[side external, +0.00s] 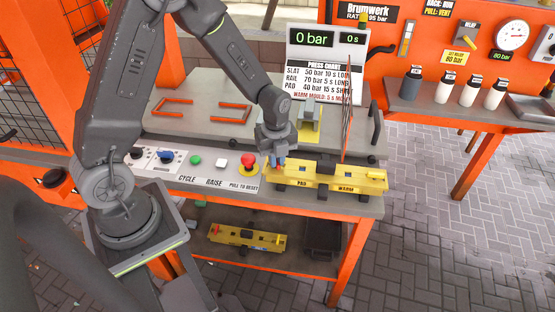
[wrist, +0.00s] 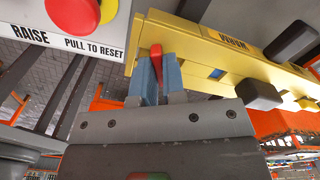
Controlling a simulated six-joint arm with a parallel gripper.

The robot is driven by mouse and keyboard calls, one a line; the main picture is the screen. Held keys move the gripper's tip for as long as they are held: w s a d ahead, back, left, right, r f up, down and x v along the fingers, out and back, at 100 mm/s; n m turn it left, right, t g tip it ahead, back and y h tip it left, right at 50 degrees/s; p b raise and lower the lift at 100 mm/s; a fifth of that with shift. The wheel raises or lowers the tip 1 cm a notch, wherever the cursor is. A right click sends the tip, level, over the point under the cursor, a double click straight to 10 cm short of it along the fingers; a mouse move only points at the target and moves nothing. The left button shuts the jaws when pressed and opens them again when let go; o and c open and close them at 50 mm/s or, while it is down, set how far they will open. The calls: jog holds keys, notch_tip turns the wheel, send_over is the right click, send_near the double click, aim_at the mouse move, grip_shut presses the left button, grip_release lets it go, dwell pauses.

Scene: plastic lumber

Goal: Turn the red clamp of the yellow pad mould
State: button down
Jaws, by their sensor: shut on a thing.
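The yellow pad mould (side external: 345,180), labelled PAD and WARM, lies along the front edge of the bench. Its yellow body also fills the upper right of the wrist view (wrist: 215,58). My gripper (side external: 277,161) is at the mould's left end, pointing down. In the wrist view, the blue fingers of my gripper (wrist: 159,82) are shut on the red clamp (wrist: 156,53), whose tip shows between them. The rest of the clamp is hidden by the fingers, and it cannot be made out in the side view.
A red stop button (side external: 248,160) and a control panel (side external: 208,178) are just left of my gripper. A yellow block (side external: 309,122) and the press chart (side external: 318,80) stand behind. Another yellow mould (side external: 246,238) lies on the lower shelf.

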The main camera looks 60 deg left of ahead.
jog(key=shift+m, duration=1.1)
jog(key=m, duration=0.4)
jog(key=c, duration=1.1)
grip_release()
jog(key=shift+o, duration=0.2)
jog(key=shift+r, duration=3.55)
